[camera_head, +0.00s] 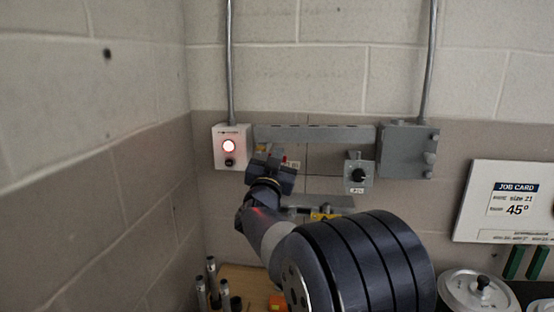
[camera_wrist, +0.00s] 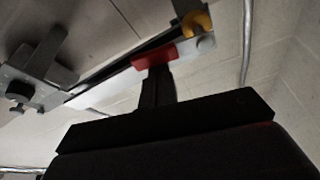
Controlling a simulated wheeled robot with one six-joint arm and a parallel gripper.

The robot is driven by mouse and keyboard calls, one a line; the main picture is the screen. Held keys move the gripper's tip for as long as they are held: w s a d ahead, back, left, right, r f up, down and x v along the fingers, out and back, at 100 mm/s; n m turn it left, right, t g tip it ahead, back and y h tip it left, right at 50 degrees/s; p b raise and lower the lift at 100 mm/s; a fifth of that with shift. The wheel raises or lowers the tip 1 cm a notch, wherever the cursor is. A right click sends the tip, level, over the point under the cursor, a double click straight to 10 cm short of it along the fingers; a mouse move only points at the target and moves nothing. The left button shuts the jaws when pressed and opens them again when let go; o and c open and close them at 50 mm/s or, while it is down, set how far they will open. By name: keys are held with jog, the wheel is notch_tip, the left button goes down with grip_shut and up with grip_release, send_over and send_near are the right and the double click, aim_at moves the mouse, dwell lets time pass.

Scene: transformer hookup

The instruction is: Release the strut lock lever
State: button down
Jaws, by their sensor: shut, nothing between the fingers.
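My gripper (camera_wrist: 156,84) is shut and empty, its dark fingers pointing up at a small red block (camera_wrist: 154,55) in the wrist view. The block sits along a long pale bar (camera_wrist: 112,86). The fingertips overlap the block's lower edge; I cannot tell whether they touch it. A yellow curved part (camera_wrist: 196,23) is at the bar's upper right end. I cannot tell which of these parts is the strut lock lever. In the head view my gripper (camera_head: 272,153) is raised just below the grey wall rail (camera_head: 315,133) and hides much of this spot.
A grey box with a black knob (camera_head: 358,174) and a larger grey box (camera_head: 408,150) are to the right. A job card board (camera_head: 510,200) hangs far right.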

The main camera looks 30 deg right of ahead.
jog(key=w+a+f+m+g+b, duration=0.1)
jog(key=f+m+g, duration=0.1)
jog(key=m, duration=0.6)
jog(key=w+a+f+m+g+h+b, duration=0.1)
jog(key=a+f+m+g+b, duration=0.1)
jog(key=m, duration=0.7)
jog(key=shift+f+m+g, duration=0.3)
jog(key=shift+f+g, duration=0.55)
jog(key=shift+g, duration=0.25)
jog(key=shift+w, duration=0.1)
